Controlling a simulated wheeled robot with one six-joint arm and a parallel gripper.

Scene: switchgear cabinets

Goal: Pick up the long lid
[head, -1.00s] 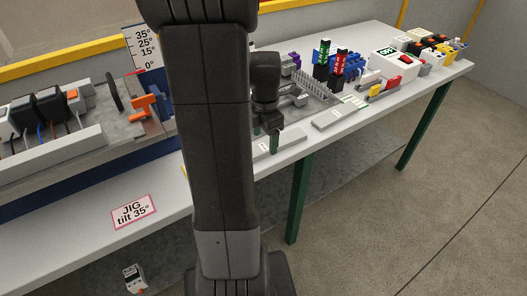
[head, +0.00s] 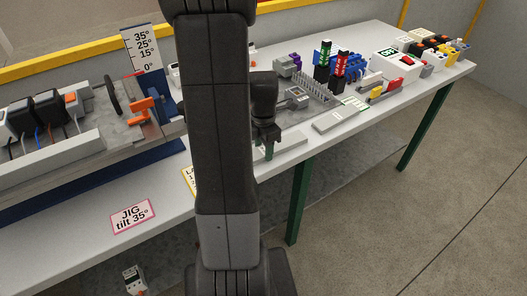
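Two flat grey lid-like strips lie near the front edge of the table. One pale strip (head: 291,140) is right below my gripper, partly hidden by it and by my arm. The other strip (head: 340,117) lies further right, flat on the table. I cannot tell for sure which is the long lid. My gripper (head: 268,148) points down, with its fingertips at or just above the nearer strip. The fingers are small and dark, so I cannot tell whether they are open or touching it.
Behind the strips stand a grey tray of parts (head: 310,100), green and red marked blocks (head: 322,66) and a white box (head: 391,62). A tilt jig with a scale (head: 142,50) stands at the left.

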